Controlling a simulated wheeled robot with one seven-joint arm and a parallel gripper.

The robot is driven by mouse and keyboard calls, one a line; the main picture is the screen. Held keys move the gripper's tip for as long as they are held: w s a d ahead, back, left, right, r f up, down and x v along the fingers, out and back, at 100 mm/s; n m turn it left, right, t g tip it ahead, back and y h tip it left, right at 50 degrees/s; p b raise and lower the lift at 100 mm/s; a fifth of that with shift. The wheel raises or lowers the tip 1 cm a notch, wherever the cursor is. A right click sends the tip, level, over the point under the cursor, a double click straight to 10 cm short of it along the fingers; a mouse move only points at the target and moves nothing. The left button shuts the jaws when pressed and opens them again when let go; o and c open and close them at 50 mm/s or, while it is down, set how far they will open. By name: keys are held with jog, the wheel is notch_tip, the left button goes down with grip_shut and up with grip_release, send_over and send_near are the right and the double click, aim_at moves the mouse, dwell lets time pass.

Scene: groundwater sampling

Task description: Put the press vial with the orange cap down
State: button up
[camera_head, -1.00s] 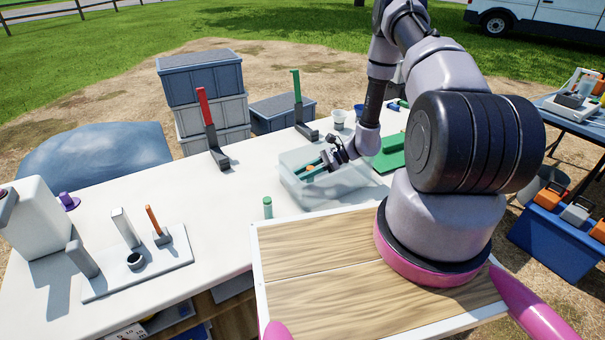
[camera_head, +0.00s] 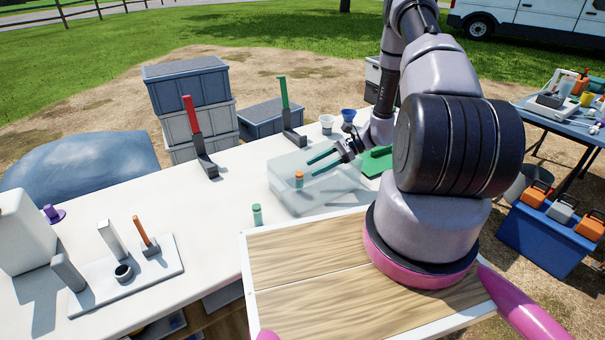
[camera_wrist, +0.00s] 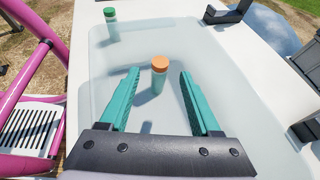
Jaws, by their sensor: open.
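The vial with the orange cap (camera_head: 299,180) stands upright in the clear bin (camera_head: 290,206), near its left side. In the wrist view the vial (camera_wrist: 158,80) shows between my finger tips, apart from both. My gripper (camera_head: 322,162) is open with green fingers, at the bin to the right of the vial; it also shows in the wrist view (camera_wrist: 158,82). The vial's base is partly blurred by the bin's wall in the head view.
A green-capped vial (camera_head: 257,215) stands on the white table just left of the bin. A red-handled stand (camera_head: 198,140) and a green-handled stand (camera_head: 288,112) are behind. Two cups (camera_head: 327,124) sit at the back. The table's middle left is clear.

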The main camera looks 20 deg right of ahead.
jog(key=s+a+r+n+h, duration=0.1)
jog(key=s+r+n+h, duration=0.2)
jog(key=r, duration=1.1)
jog(key=s+r+n+h, duration=0.1)
jog(key=r+n+h, duration=0.3)
jog(key=r, duration=1.1)
jog(key=s+a+r+n+t+h, duration=0.1)
jog(key=s+r+n+t+h, duration=0.2)
jog(key=s+r, duration=1.5)
jog(key=n+t, duration=0.3)
jog(key=n, duration=0.1)
jog(key=shift+r+t+h, duration=0.3)
jog(key=shift+r+h, duration=0.05)
jog(key=shift+h, duration=0.05)
